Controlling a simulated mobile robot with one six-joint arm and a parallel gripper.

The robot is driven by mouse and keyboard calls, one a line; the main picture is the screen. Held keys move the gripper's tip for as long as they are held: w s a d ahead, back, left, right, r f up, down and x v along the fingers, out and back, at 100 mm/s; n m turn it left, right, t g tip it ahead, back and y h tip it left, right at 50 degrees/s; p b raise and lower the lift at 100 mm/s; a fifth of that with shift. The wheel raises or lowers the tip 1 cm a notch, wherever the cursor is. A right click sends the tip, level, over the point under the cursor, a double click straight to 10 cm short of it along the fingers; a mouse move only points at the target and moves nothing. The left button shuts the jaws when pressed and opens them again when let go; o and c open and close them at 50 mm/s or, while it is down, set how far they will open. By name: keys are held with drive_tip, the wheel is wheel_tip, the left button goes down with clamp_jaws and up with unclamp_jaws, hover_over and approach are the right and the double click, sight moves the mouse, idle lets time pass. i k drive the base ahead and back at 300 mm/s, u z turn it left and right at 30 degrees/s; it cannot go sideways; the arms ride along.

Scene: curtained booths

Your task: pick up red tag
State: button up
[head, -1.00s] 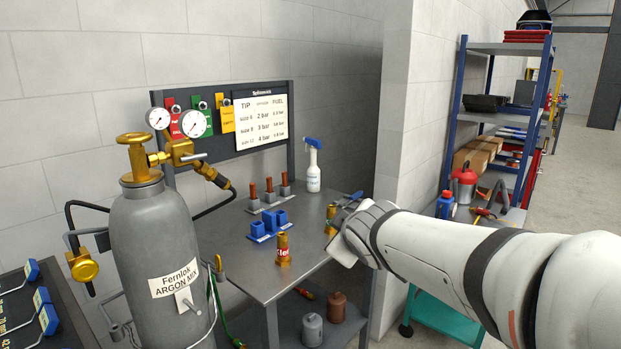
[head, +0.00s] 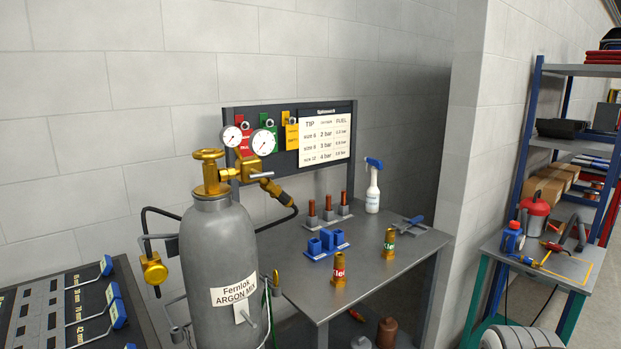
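A red tag (head: 246,141) hangs at the left end of the dark board on the wall side of the workbench, partly hidden behind the two pressure gauges. A green tag (head: 269,132) and a yellow tag (head: 291,134) hang to its right on the same board. My arm shows only as a white rounded part at the bottom right edge of the head view. My gripper is out of the picture, so its state does not show.
A grey gas cylinder (head: 217,262) with a brass valve and gauges stands in front of the board's left end. The workbench (head: 400,270) holds brass cylinders (head: 338,268), a blue holder (head: 325,244) and a spray bottle (head: 373,190). A second table (head: 549,268) stands right.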

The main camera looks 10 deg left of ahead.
sight(243, 146)
drive_tip(key=u, duration=2.65)
drive_tip(key=k, duration=0.85)
drive_tip(key=z, duration=1.35)
drive_tip(key=i, duration=0.9)
